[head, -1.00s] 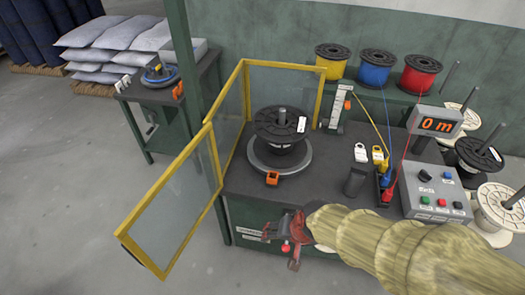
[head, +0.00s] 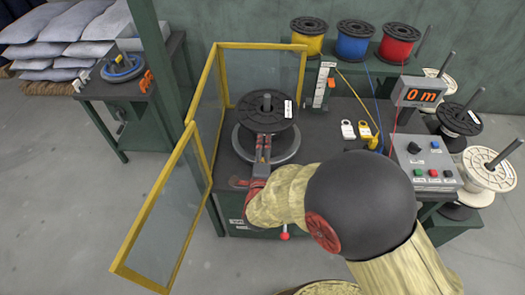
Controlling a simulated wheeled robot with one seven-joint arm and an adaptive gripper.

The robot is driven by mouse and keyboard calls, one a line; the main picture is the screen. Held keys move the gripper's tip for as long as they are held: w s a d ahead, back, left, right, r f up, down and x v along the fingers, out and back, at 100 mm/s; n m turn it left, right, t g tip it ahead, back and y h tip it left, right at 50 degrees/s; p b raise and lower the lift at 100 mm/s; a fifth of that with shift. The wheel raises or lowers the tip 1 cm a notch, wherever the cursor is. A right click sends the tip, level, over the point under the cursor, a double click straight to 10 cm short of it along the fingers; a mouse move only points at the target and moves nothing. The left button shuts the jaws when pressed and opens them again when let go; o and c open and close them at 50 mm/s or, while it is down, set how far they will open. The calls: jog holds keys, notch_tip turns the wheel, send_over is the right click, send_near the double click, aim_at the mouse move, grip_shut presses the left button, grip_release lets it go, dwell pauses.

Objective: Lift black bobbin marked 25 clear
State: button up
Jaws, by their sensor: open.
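The black bobbin (head: 285,108) sits on a spindle above a round grey turntable (head: 243,147) on the dark bench. A white label shows on its top flange, but the number is too small to read. My gripper (head: 263,148) is open at the bobbin's front side, its fingers reaching towards the core below the top flange. The fingertips are partly hidden by the flange, and I cannot tell whether they touch it. The bobbin's lower part is hidden behind the gripper.
A yellow-framed guard (head: 163,190) stands open at the left and behind. Yellow (head: 308,38), blue (head: 357,41) and red (head: 399,45) spools stand at the back. A control box (head: 425,162) and a display reading 0 m (head: 420,92) are at the right.

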aim_at(266, 132)
jog(key=shift+w+r+x, duration=0.1)
jog(key=shift+r+x, duration=0.25)
jog(key=shift+x, duration=1.2)
jog(key=shift+w+r+x, duration=0.1)
jog(key=shift+r+x, duration=0.3)
jog(key=shift+x, duration=1.15)
jog(key=shift+w+r+x, duration=0.1)
jog(key=shift+r+x, duration=0.25)
jog(key=shift+x, duration=1.2)
jog(key=c, duration=0.3)
jog(key=shift+s, duration=0.1)
jog(key=c, duration=1.4)
jog(key=shift+f, duration=0.1)
grip_shut()
jog(key=shift+s+d+f, duration=0.1)
jog(key=shift+s+f, duration=0.05)
jog(key=shift+f, duration=0.2)
jog(key=shift+r, duration=0.25)
